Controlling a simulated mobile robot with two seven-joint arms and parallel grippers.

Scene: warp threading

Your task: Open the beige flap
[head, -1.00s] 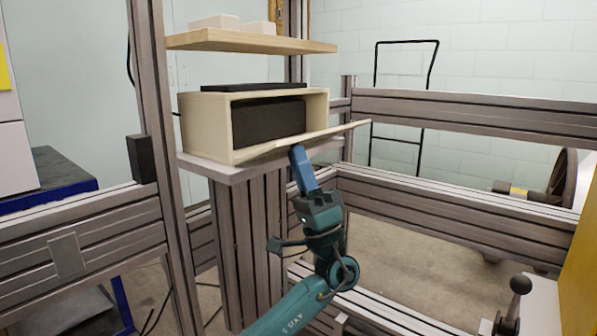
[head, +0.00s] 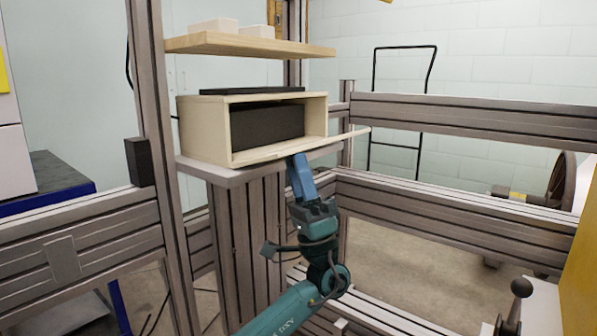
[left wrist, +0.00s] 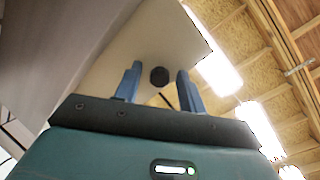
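The beige flap (head: 348,135) is at the front of a beige box (head: 205,128). It is swung down and out, close to level, so the box's front is open and a dark block (head: 268,127) shows inside. In the left wrist view the flap's underside (left wrist: 135,40) is above my gripper, with a round black knob (left wrist: 159,77) on it. My left gripper (head: 295,158) is under the flap's front edge, pointing up. Its blue fingers (left wrist: 159,72) are apart, with the knob between them and gaps on both sides. My right gripper is in neither view.
The box stands on a grey shelf (head: 222,176) on metal posts. A wooden shelf (head: 250,44) with white blocks is above it. Metal rails (head: 460,115) run to the right. A flat black piece (head: 250,90) lies on the box.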

